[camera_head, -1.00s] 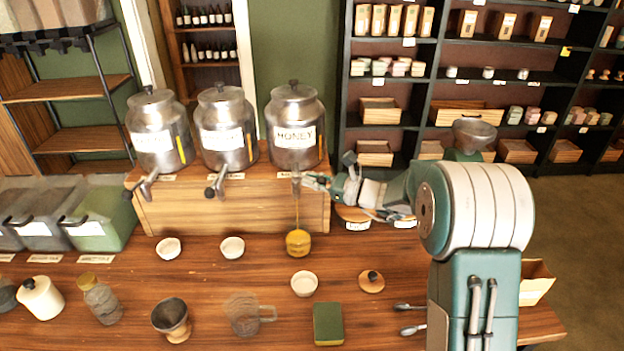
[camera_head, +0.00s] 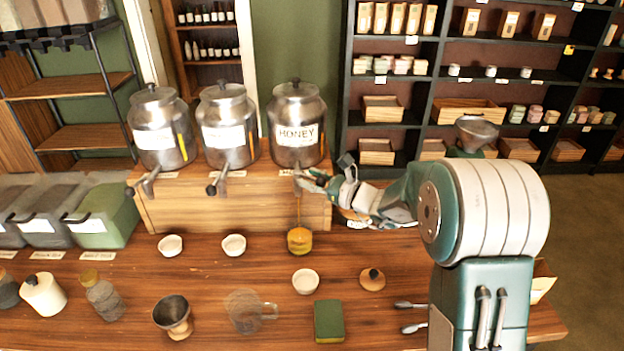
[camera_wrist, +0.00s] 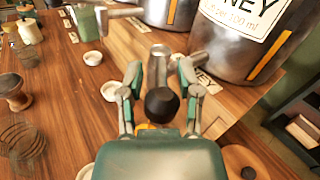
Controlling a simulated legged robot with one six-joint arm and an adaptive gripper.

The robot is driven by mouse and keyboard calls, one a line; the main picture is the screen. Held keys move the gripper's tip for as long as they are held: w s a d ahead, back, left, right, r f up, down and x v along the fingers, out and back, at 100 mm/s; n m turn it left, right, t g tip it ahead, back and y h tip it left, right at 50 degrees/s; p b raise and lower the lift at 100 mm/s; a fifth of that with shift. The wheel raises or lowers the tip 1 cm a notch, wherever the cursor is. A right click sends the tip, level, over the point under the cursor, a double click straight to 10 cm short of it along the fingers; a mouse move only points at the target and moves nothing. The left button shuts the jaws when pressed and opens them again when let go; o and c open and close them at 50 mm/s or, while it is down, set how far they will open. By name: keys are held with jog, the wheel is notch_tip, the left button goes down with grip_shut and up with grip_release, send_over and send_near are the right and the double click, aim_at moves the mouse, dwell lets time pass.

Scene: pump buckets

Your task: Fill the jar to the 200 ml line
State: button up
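The jar (camera_head: 299,241) stands on the table below the tap of the honey dispenser (camera_head: 297,125). It holds yellow-orange honey; its 200 ml line is too small to read. A thin amber honey stream (camera_head: 298,211) runs from the tap into the jar. My gripper (camera_wrist: 160,74) is at this tap, with its two fingers apart on either side of the tap's black knob (camera_wrist: 162,104). Gaps show between the knob and the fingers. In the wrist view the jar is almost wholly hidden behind my gripper; only a bit of orange shows.
Two more metal dispensers (camera_head: 160,130) (camera_head: 228,130) stand left on the wooden stand (camera_head: 190,212). White bowls (camera_head: 171,245) (camera_head: 234,245) (camera_head: 306,281), a glass mug (camera_head: 246,311), a green block (camera_head: 328,320) and a round wooden lid (camera_head: 372,279) lie around. Bare table surrounds the jar.

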jog(key=v, duration=1.2)
jog(key=shift+w+f, duration=0.1)
jog(key=shift+w, duration=0.05)
